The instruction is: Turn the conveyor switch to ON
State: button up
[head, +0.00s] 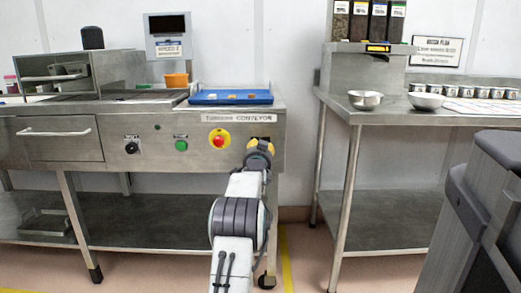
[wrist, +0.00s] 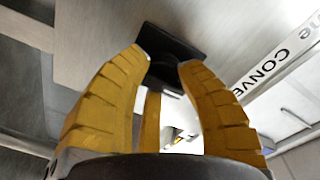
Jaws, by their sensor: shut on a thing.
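My gripper (head: 260,150) is at the right end of the conveyor's front panel, just right of the red stop button. In the wrist view my yellow fingers (wrist: 165,62) close around the black conveyor switch (wrist: 172,40) on the metal panel. The fingertips hide part of the switch, and its turned position cannot be told. In the head view my gripper covers most of the switch. A label strip reading "CONVEYOR" (head: 243,118) runs above it.
A blue tray (head: 231,97) lies on top. A steel table (head: 390,116) with bowls stands to the right, across a floor gap.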

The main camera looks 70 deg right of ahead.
jog(key=shift+r, duration=0.2)
jog(key=o, duration=1.2)
jog(key=shift+f, duration=0.15)
jog(key=shift+a, duration=0.1)
jog(key=v, duration=1.1)
jog(key=shift+s+a, duration=0.15)
jog(key=shift+a, duration=0.15)
jog(key=shift+o, duration=0.2)
